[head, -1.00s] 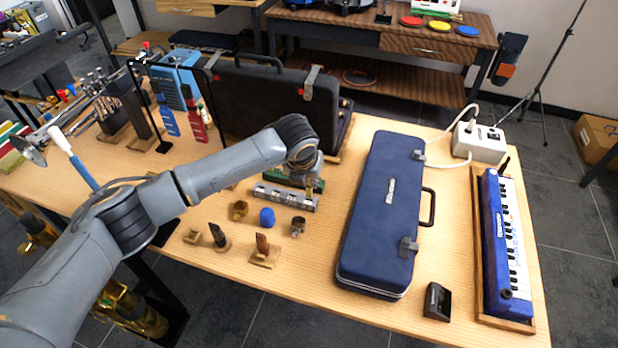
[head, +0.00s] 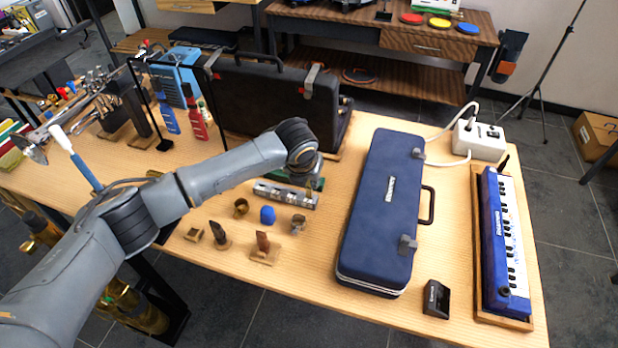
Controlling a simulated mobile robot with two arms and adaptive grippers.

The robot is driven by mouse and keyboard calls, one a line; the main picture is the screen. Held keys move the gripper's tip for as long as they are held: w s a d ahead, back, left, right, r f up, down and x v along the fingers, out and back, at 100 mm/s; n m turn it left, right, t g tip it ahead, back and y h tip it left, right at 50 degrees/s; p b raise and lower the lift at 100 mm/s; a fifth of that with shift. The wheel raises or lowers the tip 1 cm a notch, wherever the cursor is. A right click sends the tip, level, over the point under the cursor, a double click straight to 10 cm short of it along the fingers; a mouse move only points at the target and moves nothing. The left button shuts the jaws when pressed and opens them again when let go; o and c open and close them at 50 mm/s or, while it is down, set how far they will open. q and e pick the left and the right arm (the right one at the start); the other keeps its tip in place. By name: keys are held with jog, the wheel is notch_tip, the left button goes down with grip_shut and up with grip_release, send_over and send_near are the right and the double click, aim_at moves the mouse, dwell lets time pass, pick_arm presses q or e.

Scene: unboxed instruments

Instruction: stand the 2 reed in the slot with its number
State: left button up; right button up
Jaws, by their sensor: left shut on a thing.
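My left gripper (head: 308,183) is at the right end of a grey slotted rack (head: 272,192) with pale labels, close above or behind it. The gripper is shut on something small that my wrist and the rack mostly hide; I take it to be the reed. Its number cannot be read, and I cannot tell whether it touches a slot. The slot numbers are too small to read. My right gripper is not in view.
In front of the rack stand a brass ring (head: 241,207), a blue cap (head: 267,215), a metal ligature (head: 298,224) and mouthpiece-like pieces (head: 263,243). A blue case (head: 380,215) lies to the right. A black open case (head: 275,105) stands behind. The front table edge is clear.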

pick_arm(q)
jog(key=shift+p, duration=0.4)
jog(key=shift+f+b, duration=0.45)
jog(key=shift+f, duration=0.85)
dwell(1.0)
dwell(0.4)
jog(key=o, duration=0.7)
jog(key=shift+o, duration=0.2)
jog(key=shift+r, duration=0.1)
jog(key=v, duration=1.2)
